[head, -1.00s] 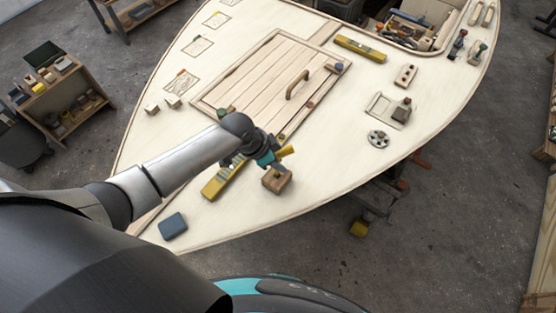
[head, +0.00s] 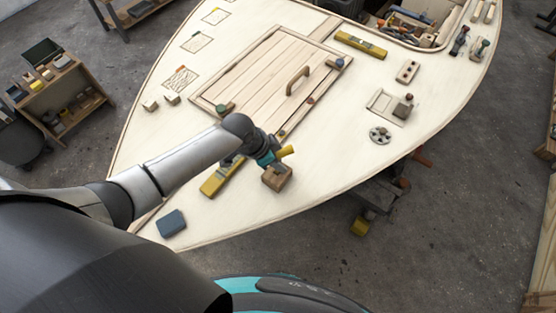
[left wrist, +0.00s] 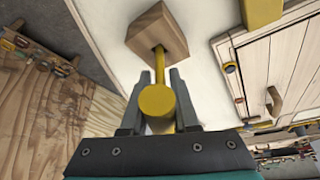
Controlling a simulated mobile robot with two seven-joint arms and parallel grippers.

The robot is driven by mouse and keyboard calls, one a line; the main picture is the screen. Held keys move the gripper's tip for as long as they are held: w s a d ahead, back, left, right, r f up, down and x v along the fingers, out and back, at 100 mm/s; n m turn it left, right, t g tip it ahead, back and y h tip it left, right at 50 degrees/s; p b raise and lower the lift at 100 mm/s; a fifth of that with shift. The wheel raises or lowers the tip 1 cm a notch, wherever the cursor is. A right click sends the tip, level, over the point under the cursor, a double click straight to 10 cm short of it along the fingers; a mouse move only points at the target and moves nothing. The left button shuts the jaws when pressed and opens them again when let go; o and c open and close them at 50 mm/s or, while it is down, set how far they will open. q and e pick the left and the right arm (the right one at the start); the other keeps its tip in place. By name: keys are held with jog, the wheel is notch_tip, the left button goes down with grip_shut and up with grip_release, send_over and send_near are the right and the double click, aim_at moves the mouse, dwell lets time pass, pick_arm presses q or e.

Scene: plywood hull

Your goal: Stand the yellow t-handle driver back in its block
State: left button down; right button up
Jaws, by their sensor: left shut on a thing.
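The yellow t-handle driver (head: 286,151) is held by my left gripper (head: 272,163), which is shut on it just above the wooden block (head: 277,179). In the left wrist view the round end of the yellow handle (left wrist: 157,100) sits between the two fingers (left wrist: 158,108). Its thin yellow shaft runs toward the dark hole in the block (left wrist: 150,30). The shaft's end meets the hole in that view; I cannot tell how deep it goes. The block stands on the pale deck near its front edge. My right gripper is in neither current view.
A yellow level (head: 216,180) lies just left of the block, close to my gripper. A blue pad (head: 172,224) lies farther left. The hatch with a wooden handle (head: 297,80) is behind. Deck to the right of the block is clear up to the curved edge.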

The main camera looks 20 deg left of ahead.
pick_arm(q)
jog(key=shift+f+b, duration=0.65)
jog(key=shift+f, duration=0.3)
jog(key=c, duration=0.6)
grip_release()
jog(key=p+v, duration=0.2)
jog(key=v, duration=1.3)
jog(key=shift+p, duration=0.3)
